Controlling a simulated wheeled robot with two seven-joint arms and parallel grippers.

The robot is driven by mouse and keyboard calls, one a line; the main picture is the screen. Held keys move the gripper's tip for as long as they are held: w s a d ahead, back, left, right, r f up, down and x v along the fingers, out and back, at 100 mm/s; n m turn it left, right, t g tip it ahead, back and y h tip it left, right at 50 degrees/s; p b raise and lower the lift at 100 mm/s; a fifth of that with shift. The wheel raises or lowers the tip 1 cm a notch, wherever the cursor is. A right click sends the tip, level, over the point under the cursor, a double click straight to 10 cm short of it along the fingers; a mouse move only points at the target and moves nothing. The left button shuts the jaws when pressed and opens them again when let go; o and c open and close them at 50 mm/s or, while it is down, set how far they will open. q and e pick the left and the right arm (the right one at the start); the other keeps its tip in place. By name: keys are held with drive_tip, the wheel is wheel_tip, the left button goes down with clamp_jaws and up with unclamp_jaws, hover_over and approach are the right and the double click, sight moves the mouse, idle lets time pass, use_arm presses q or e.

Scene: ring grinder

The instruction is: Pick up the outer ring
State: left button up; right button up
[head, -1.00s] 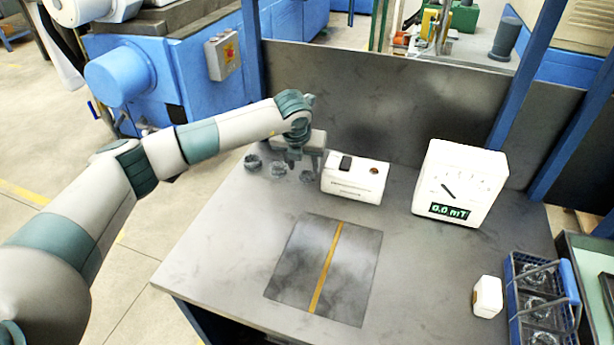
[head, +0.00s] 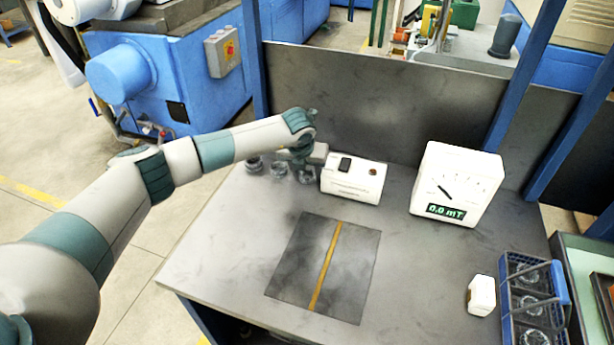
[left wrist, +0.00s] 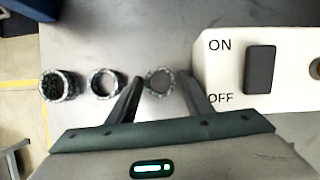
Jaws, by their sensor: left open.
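Three dark metal rings stand in a row at the table's back left. In the left wrist view they are the left ring (left wrist: 60,86), the middle ring (left wrist: 107,84) and the right ring (left wrist: 160,91), nearest the white switch box. My left gripper (left wrist: 162,78) is open, with one finger on each side of the right ring. I cannot tell whether the fingers touch it. In the head view the left ring (head: 254,166) and middle ring (head: 279,172) show, while the gripper partly covers the right one. I cannot tell which is the outer ring. My right gripper is out of view.
The white switch box (head: 352,180) with ON/OFF marks stands close beside the gripper's right finger. A meter (head: 458,184) reads 0.0 mT. A dark mat (head: 300,265) with a yellow stripe lies mid-table. A blue crate (head: 508,300) with rings and a small white block (head: 481,295) are at right.

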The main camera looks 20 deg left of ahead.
use_arm(q)
drive_tip(key=c, duration=0.8)
drive_tip(key=shift+c, duration=0.2)
drive_tip(key=shift+r, duration=0.1)
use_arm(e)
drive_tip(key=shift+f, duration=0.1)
